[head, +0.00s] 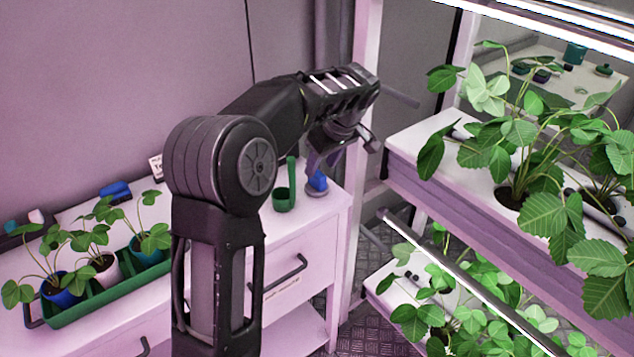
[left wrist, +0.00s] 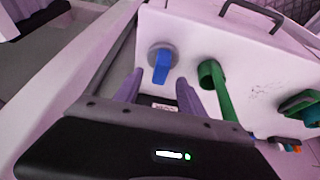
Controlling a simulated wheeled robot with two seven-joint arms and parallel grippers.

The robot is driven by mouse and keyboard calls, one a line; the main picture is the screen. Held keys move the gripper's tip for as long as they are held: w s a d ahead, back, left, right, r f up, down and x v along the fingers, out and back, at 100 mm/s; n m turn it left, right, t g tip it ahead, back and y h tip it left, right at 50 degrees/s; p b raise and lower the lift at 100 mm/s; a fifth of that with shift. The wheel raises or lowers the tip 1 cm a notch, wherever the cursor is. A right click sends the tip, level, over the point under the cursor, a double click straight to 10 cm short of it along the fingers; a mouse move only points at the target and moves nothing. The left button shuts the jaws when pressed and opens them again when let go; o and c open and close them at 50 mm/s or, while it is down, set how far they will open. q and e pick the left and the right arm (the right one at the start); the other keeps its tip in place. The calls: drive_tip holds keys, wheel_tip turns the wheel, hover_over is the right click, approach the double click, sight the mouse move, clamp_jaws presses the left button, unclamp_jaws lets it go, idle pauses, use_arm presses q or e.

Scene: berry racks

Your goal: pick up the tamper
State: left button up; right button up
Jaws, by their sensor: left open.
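The tamper, a blue handle on a round grey base, stands on the right end of the white cabinet top in the head view (head: 317,184). The black wrist covers part of the gripper in the head view. My right gripper is not in view.
A green scoop (head: 284,198) with an upright handle stands just left of the tamper. A green tray (head: 108,294) with potted plants sits further left. A rack shelf (head: 420,160) with leafy plants and a white post stand to the right.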

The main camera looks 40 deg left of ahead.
sight(317, 172)
use_arm(q)
drive_tip(key=p+x, duration=0.1)
drive_tip(key=x, duration=0.3)
drive_tip(key=shift+a+f, duration=0.2)
drive_tip(key=shift+f, duration=0.1)
drive_tip(key=shift+c, duration=0.4)
clamp_jaws()
idle(0.4)
